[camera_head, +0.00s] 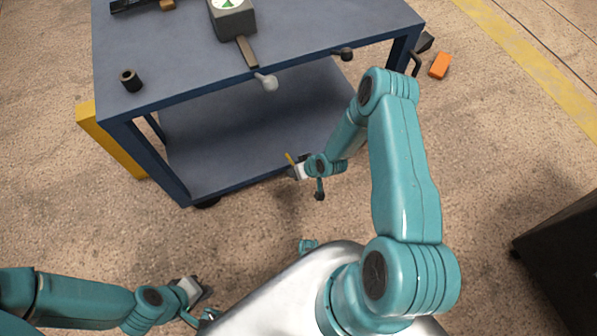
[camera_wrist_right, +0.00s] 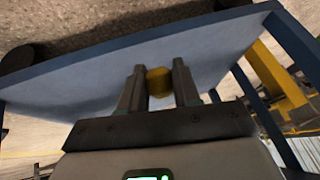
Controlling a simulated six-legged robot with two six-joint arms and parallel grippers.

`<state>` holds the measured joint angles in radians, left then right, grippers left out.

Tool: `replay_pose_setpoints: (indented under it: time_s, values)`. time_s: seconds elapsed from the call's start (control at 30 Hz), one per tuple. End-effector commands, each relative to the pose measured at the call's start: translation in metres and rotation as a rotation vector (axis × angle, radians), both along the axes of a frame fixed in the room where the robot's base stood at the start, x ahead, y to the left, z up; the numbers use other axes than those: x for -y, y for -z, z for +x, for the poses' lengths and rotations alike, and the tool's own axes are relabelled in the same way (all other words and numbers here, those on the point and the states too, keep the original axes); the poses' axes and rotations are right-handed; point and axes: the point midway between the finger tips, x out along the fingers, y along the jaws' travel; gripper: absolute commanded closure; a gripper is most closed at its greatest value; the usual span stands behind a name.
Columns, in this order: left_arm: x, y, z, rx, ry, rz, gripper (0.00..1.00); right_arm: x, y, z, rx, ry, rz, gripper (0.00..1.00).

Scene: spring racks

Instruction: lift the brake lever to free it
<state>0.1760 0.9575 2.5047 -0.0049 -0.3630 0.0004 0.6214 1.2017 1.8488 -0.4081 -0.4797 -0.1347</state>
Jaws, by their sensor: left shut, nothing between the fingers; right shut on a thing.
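The brake lever shows as a small yellow grip (camera_head: 289,158) at the front edge of the blue trolley's lower shelf in the head view. In the right wrist view the yellow grip (camera_wrist_right: 159,83) sits between the two fingers. My right gripper (camera_head: 295,171) is shut on it, one finger on each side. The rest of the lever is hidden or too small to make out. My left gripper (camera_head: 204,291) is shut and empty, low over the floor at the lower left, well apart from the trolley.
The blue trolley (camera_head: 190,75) carries a dial box (camera_head: 234,22) and a black cylinder (camera_head: 131,81). A yellow post (camera_head: 112,138) stands at its left. An orange block (camera_head: 440,65) lies on the floor to the right. A dark box (camera_head: 570,255) stands at the right edge.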

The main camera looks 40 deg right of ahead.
Motion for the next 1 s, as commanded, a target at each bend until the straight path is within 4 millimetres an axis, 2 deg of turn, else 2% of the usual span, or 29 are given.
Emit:
replay_pose_setpoints:
  time_s: [0.4, 0.43, 0.47, 0.5, 0.8, 0.87, 1.0]
  values:
    - [0.0, 0.0, 0.0, 0.0, 0.0, 0.0, 1.0, 0.001, -0.004, 0.006, 0.018, -0.004, -0.008, 1.0]
    - [0.0, 0.0, 0.0, 0.0, 0.0, 0.0, 1.0, 0.001, -0.004, 0.006, 0.018, -0.004, -0.008, 0.59]
    - [0.0, 0.0, 0.0, 0.0, 0.0, 0.0, 1.0, 0.001, -0.004, 0.006, 0.017, -0.003, -0.007, 0.49]
    - [0.0, 0.0, 0.0, 0.0, 0.0, 0.0, 1.0, 0.001, -0.003, 0.005, 0.015, -0.004, -0.006, 0.46]
    - [0.0, -0.001, 0.0, 0.0, 0.0, 0.0, 1.0, 0.001, -0.004, 0.002, 0.009, -0.002, -0.003, 0.46]
    - [0.0, -0.004, 0.0, 0.0, 0.0, 0.0, 1.0, 0.002, -0.009, 0.0, 0.008, -0.001, -0.004, 0.46]
    - [0.0, -0.014, 0.0, 0.0, 0.0, 0.0, 1.0, 0.007, -0.033, -0.013, 0.009, 0.001, -0.004, 0.46]
